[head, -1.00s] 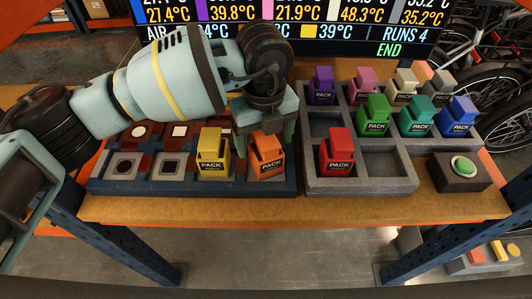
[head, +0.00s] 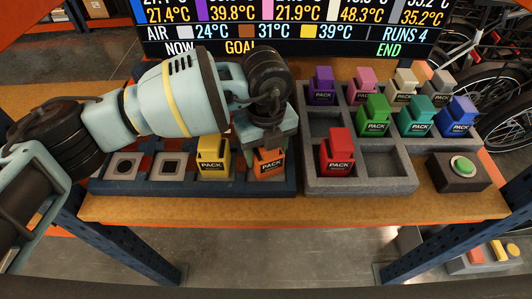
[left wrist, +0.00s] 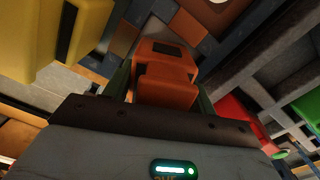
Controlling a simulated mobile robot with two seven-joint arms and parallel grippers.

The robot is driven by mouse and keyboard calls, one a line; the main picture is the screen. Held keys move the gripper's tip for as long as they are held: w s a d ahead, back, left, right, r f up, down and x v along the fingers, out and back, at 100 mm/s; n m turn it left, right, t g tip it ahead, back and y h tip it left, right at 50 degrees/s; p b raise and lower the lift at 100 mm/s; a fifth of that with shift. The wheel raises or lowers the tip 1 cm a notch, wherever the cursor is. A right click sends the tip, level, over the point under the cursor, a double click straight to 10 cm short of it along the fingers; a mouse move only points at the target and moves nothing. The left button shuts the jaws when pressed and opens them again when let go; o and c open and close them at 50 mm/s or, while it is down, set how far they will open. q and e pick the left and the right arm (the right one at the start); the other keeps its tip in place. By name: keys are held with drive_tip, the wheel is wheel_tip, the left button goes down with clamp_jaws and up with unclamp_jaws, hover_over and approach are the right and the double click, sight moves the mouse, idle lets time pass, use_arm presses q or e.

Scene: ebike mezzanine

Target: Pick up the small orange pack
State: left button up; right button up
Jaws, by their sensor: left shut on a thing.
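The small orange pack (head: 268,161) stands in the front right slot of the dark blue tray (head: 190,187), beside the yellow pack. My left gripper (head: 266,146) comes down on it from above and behind, shut on it. In the left wrist view the orange pack (left wrist: 165,75) sits between the two fingers. Whether its base has left the slot cannot be told. My right gripper is not in view.
A yellow pack (head: 212,158) is close on the left. The grey tray (head: 386,185) on the right holds a red pack (head: 336,152) and several other coloured packs. A box with a green button (head: 463,167) stands at the right. A display screen (head: 300,35) rises behind.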

use_arm(q)
drive_tip(key=shift+r, duration=0.1)
drive_tip(key=r, duration=0.3)
drive_tip(key=shift+s+r, duration=0.25)
drive_tip(key=shift+s, duration=0.05)
drive_tip(key=s+r, duration=0.1)
drive_tip(key=s, duration=1.4)
drive_tip(key=shift+s+r, duration=0.15)
drive_tip(key=shift+s, duration=0.05)
